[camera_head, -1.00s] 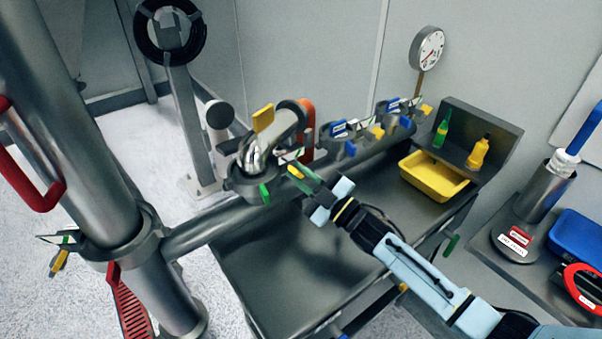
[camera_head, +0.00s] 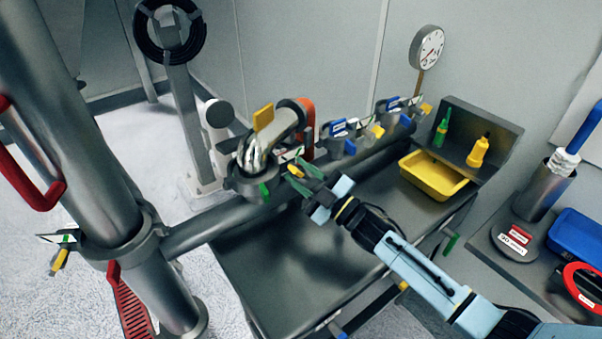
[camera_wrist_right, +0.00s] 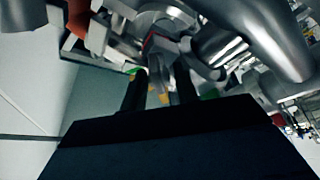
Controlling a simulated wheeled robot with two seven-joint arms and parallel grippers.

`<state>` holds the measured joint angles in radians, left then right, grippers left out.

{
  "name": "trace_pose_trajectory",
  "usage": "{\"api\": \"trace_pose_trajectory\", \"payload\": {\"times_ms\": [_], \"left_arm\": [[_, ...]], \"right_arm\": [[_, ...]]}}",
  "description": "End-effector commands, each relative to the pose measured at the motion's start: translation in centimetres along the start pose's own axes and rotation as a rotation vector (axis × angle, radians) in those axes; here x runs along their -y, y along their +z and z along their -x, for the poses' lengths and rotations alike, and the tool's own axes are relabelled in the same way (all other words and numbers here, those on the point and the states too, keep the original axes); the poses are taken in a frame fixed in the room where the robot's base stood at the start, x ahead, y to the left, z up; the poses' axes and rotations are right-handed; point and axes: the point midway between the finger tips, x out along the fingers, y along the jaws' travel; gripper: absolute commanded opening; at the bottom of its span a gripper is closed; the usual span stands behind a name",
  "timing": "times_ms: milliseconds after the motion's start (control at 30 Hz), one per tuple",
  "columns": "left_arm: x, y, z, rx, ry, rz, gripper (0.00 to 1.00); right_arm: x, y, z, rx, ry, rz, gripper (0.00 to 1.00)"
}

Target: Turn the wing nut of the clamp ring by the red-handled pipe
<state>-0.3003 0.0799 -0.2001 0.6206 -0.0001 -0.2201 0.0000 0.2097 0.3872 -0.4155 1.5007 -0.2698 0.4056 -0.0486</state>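A pipe elbow (camera_head: 257,152) rises from a clamp ring (camera_head: 247,183) on the long grey pipe. An orange-red handle (camera_head: 307,125) stands just behind it. A small yellow wing nut (camera_head: 296,171) shows at the right side of this ring. My right gripper (camera_head: 293,173) is at the wing nut, its two fingers spread on either side of it; contact cannot be told. In the right wrist view the dark fingers (camera_wrist_right: 162,88) are apart, with a small yellow part (camera_wrist_right: 164,98) partly visible between them. My left gripper is out of view.
A thick column with a red handle (camera_head: 40,195) stands at left, with another clamp (camera_head: 58,258). More clamps with blue parts (camera_head: 340,128) line the pipe to the right. A yellow tray (camera_head: 432,180) and bottles (camera_head: 479,151) are on the bench. The bench front (camera_head: 300,260) is clear.

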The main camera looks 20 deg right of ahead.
Motion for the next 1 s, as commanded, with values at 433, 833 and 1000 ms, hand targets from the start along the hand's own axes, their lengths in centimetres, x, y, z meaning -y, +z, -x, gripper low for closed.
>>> {"api": "trace_pose_trajectory", "payload": {"times_ms": [433,833,1000], "left_arm": [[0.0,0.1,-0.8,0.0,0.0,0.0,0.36],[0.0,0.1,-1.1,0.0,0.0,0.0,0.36],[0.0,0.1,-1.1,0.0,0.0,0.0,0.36]], "right_arm": [[0.2,0.2,8.0,0.004,-0.003,0.0,0.3],[0.0,0.0,11.9,0.001,0.0,0.001,0.3],[-0.1,0.0,11.9,0.001,0.0,0.001,0.3]]}}
